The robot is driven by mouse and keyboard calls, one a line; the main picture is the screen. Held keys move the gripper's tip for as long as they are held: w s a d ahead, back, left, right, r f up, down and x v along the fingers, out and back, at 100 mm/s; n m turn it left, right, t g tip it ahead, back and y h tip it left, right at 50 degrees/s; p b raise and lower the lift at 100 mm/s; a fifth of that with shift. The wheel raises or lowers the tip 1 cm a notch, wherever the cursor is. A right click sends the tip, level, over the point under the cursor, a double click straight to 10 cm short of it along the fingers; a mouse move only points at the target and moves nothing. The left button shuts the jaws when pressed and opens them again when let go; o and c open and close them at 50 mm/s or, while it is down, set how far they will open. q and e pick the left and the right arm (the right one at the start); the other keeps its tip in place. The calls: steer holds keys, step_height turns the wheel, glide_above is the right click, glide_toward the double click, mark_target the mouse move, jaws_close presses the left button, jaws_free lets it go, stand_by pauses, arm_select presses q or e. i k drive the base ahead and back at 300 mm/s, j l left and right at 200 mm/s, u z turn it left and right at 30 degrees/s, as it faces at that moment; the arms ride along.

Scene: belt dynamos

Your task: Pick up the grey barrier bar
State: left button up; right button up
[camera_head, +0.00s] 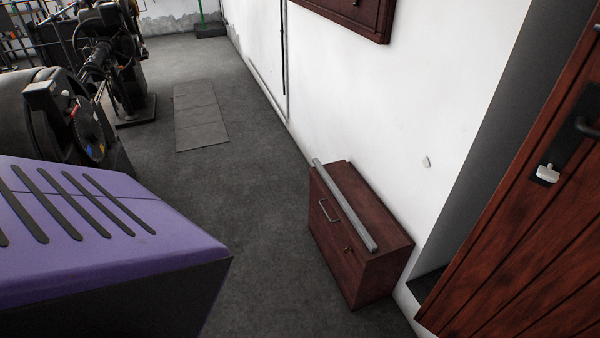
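The grey barrier bar (345,205) is a long, straight, thin bar. It lies along the top of a dark red-brown wooden cabinet (378,232), close to its front edge. Its far end sticks out a little past the cabinet's far end. The cabinet stands against the white wall and has a metal handle and a small brass knob on its front. Neither of my grippers is in view.
A purple-topped block with black strips (110,230) fills the lower left. Dark machines (75,115) stand behind it. An open wooden door (530,210) is at the right. Grey floor (255,190) is clear before the cabinet, with a flat plate (200,115) farther off.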

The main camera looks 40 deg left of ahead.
mark_target(369, 242)
steer(key=u, duration=1)
steer(key=z, duration=0.35)
steer(key=i+j+z, duration=0.1)
steer(key=z, duration=0.35)
steer(key=i+j+z, duration=0.1)
steer(key=j+z, duration=0.15)
steer(key=z, duration=0.15)
steer(key=j+z, duration=0.25)
steer(key=z, duration=0.2)
steer(key=j+z, duration=0.25)
steer(key=j, duration=0.25)
steer(key=j+z, duration=0.3)
steer(key=j, duration=0.25)
steer(key=k+j+z, duration=0.1)
steer(key=j+z, duration=0.15)
steer(key=j, duration=0.85)
steer(key=k+j, duration=0.1)
steer(key=j, duration=1)
steer(key=k+j, duration=0.15)
steer(key=j, duration=0.4)
